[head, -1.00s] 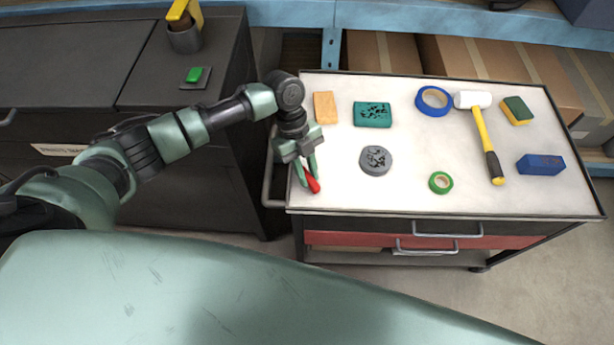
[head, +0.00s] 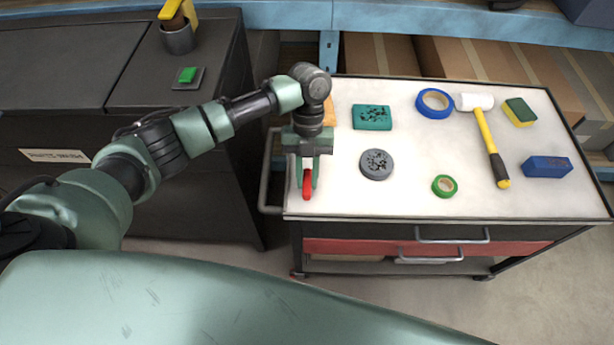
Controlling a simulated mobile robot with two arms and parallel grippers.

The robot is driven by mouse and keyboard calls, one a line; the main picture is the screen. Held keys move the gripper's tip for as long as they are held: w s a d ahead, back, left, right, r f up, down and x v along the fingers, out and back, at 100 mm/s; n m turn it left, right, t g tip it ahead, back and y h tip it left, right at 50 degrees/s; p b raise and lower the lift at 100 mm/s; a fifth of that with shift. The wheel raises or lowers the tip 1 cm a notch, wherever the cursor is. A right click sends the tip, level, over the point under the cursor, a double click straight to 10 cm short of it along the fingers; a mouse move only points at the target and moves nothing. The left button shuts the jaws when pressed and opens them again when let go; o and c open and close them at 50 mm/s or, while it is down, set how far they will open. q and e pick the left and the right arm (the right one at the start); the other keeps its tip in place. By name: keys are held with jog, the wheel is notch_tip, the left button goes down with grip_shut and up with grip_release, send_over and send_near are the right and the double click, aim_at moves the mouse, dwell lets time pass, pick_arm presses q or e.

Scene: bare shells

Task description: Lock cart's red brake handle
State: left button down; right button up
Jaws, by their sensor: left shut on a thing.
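The cart (head: 400,204) stands at the right with a white top and dark frame. The red brake handle (head: 307,186) shows at the cart's left front corner, its visible end pointing toward me. My left gripper (head: 306,178) reaches down over that corner and is shut on the red handle between its fingers. The handle's upper part and its mount are hidden by the gripper. My right gripper does not show.
On the cart top lie a teal sponge-like block (head: 372,117), a grey disc (head: 376,164), a blue tape roll (head: 434,103), a green tape roll (head: 444,186), a mallet (head: 486,140) and a blue block (head: 547,167). A dark cabinet (head: 190,190) stands left.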

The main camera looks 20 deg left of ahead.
pick_arm(q)
jog(key=shift+r, duration=0.1)
dwell(0.3)
jog(key=c, duration=1.3)
grip_release()
jog(key=b+v, duration=0.1)
jog(key=v, duration=0.6)
jog(key=shift+w+r, duration=0.15)
jog(key=shift+r, duration=0.15)
